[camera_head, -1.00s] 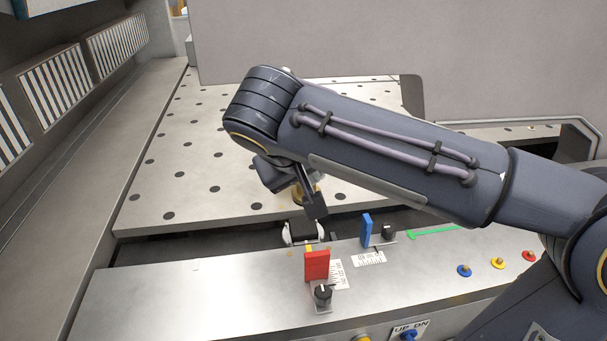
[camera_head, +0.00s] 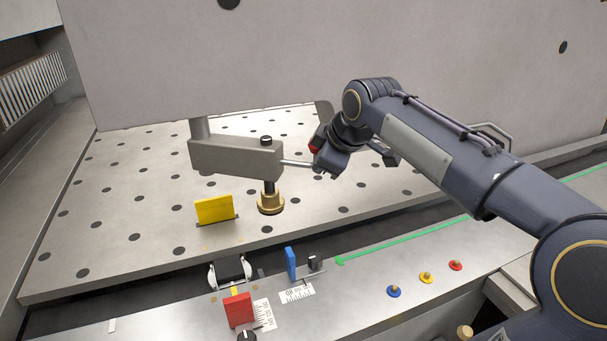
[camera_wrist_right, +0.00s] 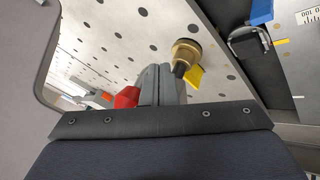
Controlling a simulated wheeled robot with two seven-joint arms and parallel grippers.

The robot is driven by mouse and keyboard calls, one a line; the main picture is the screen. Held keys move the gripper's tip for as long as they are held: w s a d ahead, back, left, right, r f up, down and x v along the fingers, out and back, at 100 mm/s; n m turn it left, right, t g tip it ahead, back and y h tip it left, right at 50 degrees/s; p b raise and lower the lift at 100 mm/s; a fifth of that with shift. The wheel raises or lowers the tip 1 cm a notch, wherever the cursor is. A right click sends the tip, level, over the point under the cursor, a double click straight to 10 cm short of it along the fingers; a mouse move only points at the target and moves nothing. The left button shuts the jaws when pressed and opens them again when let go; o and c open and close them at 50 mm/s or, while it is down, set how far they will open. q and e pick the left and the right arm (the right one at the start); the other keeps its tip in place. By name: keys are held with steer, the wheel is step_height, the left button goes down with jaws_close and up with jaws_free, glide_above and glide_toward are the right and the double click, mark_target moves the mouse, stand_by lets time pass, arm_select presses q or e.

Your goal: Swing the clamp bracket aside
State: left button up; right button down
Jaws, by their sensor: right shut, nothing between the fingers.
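The clamp bracket (camera_head: 235,158) is a grey arm on a post, reaching right over the perforated table in the head view. A dark spindle with a brass foot (camera_head: 270,203) hangs from its right end; the foot also shows in the right wrist view (camera_wrist_right: 186,50). A thin metal handle rod (camera_head: 298,163) sticks out to the right, with a red knob (camera_head: 314,146) partly hidden by my gripper. My right gripper (camera_head: 329,164) is shut and empty at the rod's outer end; I cannot tell whether it touches. My left gripper is not in view.
A large grey panel (camera_head: 250,70) stands behind the bracket. A yellow block (camera_head: 214,209) is on the perforated table (camera_head: 130,190). Blue (camera_head: 290,263) and red (camera_head: 238,309) blocks and several coloured buttons sit on the front ledge. The table around the bracket is mostly free.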

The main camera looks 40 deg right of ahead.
arm_select(q)
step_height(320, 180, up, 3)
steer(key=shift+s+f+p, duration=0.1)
steer(key=shift+p, duration=1.05)
arm_select(e)
steer(key=w+d, duration=0.6)
steer(key=d, duration=0.1)
steer(key=shift+w, duration=0.2)
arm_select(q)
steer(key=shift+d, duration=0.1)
arm_select(e)
steer(key=shift+a, duration=0.1)
steer(key=shift+w, duration=0.1)
